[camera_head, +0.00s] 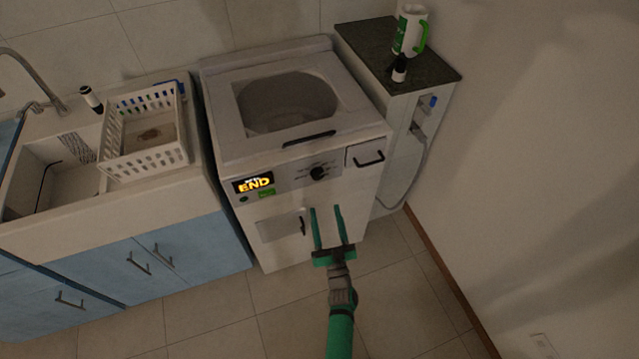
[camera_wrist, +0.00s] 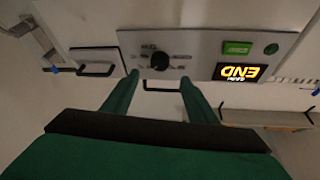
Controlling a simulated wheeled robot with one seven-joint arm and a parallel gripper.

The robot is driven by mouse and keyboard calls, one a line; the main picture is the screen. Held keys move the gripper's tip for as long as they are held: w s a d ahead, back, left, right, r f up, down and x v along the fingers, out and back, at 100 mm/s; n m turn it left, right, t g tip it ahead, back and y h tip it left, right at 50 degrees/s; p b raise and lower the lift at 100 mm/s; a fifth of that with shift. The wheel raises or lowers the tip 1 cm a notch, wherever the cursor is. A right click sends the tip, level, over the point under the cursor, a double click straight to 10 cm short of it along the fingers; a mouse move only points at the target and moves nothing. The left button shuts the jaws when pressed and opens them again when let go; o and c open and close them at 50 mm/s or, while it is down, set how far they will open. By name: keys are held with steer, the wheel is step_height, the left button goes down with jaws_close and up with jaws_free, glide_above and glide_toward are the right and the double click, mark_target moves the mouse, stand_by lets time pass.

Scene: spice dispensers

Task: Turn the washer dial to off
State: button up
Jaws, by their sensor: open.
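The white washer (camera_head: 222,120) stands in the middle of the head view. Its dial (camera_head: 318,173) is a black round knob on the front panel, right of a lit display (camera_head: 253,183) that reads END. My gripper (camera_head: 325,209) is open and empty in front of the washer, its green fingers pointing at the front just below the dial. In the wrist view the panel appears upside down, with the dial (camera_wrist: 159,61) just beyond the fingertips of my gripper (camera_wrist: 160,78), and the display (camera_wrist: 240,72) to the right. The fingers do not appear to touch the dial.
A black-handled drawer (camera_head: 366,155) is right of the dial, and a small door handle (camera_head: 302,224) is below it. A sink counter with a white basket (camera_head: 143,163) stands left. The floor in front is clear.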

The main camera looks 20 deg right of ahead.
mark_target(318, 178)
steer(key=x, duration=1)
steer(key=shift+w+r, duration=0.1)
steer(key=shift+w, duration=0.2)
steer(key=c, duration=1.1)
